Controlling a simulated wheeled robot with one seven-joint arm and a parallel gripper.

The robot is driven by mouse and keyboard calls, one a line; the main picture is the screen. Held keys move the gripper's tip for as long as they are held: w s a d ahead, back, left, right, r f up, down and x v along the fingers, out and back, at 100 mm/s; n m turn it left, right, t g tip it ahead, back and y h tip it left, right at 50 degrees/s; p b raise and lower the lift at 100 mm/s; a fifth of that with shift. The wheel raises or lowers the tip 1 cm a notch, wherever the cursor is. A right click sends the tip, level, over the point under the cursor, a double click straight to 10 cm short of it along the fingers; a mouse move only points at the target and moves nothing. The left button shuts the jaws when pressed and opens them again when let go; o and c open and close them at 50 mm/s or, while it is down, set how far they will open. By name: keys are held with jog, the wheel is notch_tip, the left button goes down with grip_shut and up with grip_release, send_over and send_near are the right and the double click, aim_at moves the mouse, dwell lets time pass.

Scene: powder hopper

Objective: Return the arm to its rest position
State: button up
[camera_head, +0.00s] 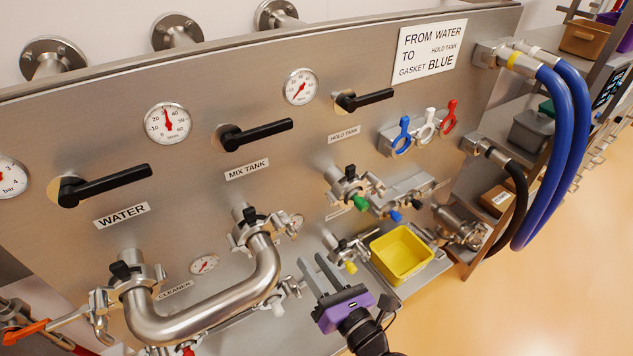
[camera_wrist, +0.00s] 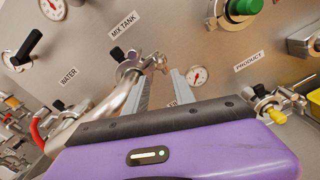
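My gripper (camera_head: 311,261) is in front of the steel panel, right of the curved steel pipe and left of the yellow bin. Its two grey fingers are apart with nothing seen between them. In the wrist view the fingers (camera_wrist: 162,82) stand apart over the purple gripper body, with the panel behind. The curved steel pipe (camera_head: 214,316) runs between the ports under the WATER and MIX TANK labels; it also shows in the wrist view (camera_wrist: 90,126), left of the fingers. My arm shows only partly, at the bottom edge.
A yellow bin (camera_head: 400,252) sits on a small shelf right of my gripper. Clamped ports and valves stick out of the panel (camera_head: 270,100) nearby. Blue hoses (camera_head: 553,150) and a black hose (camera_head: 518,195) hang at the right. Open floor (camera_head: 540,300) lies at lower right.

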jog(key=s+d+n+t+h+b, duration=0.1)
jog(key=s+d+n+h, duration=0.2)
jog(key=s+d+n, duration=0.6)
jog(key=s+d+n+t+h+b, duration=0.1)
jog(key=s+d+n+h+b, duration=0.25)
jog(key=n, duration=0.95)
jog(key=s+d+n+h+b, duration=0.1)
jog(key=s+d+n, duration=0.2)
jog(key=s, duration=0.4)
jog(key=s+d+f+n+g+h+b, duration=0.1)
jog(key=s+d+n, duration=0.2)
jog(key=s, duration=0.5)
jog(key=s+d+n+g+h+b, duration=0.1)
jog(key=s+d+n, duration=0.2)
jog(key=s+n, duration=0.2)
jog(key=s, duration=0.3)
jog(key=shift+d+f+n, duration=0.2)
jog(key=shift+f+n, duration=0.1)
